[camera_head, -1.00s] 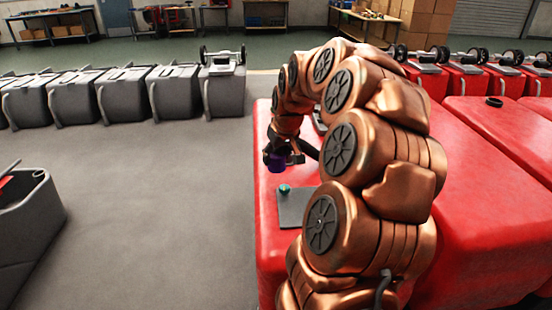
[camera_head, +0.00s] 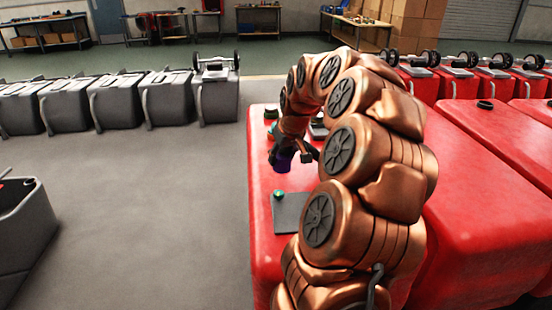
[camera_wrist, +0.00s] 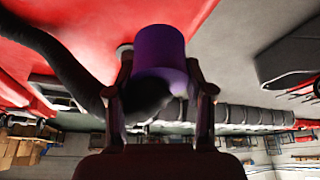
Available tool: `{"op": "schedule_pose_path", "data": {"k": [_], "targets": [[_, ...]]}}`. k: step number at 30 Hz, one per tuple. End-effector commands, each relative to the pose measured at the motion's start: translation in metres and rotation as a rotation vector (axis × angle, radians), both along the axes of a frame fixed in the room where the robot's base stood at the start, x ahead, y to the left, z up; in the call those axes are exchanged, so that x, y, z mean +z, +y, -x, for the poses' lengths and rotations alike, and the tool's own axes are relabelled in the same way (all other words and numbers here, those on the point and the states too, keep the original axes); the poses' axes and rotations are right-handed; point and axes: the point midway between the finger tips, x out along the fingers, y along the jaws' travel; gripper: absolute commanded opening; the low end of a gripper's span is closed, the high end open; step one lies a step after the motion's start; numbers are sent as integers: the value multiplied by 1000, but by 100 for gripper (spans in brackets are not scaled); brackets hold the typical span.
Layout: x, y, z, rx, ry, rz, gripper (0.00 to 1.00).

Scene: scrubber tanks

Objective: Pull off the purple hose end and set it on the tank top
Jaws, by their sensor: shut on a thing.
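The purple hose end (camera_wrist: 159,48) is a short cylinder held between the two fingers of my gripper (camera_wrist: 160,92). In the head view the hose end (camera_head: 283,163) shows as a small purple patch below my gripper, over the left part of the red tank top (camera_head: 268,215). Whether it touches the tank cannot be told. A thick black hose (camera_wrist: 60,62) curves in from the upper left of the wrist view and passes behind the left finger. Where it joins the purple end is hidden.
A grey plate (camera_head: 290,213) with a teal knob (camera_head: 279,194) lies on the tank top nearer me. Dark round caps (camera_head: 271,113) sit at its far left corner. More red tanks (camera_head: 500,130) stand right, grey tanks (camera_head: 120,98) at far left. Open floor (camera_head: 150,190) lies left.

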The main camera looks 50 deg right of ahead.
Motion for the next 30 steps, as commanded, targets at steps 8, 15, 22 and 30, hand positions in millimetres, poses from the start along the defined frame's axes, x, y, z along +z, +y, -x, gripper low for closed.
{"op": "schedule_pose_path", "data": {"k": [8,15,22,30], "targets": [[-2,-17,4,-1,2,-2,12],[0,-33,7,-1,1,-1,12],[-1,-47,12,-1,0,-2,12],[0,-64,15,0,1,0,12]]}}
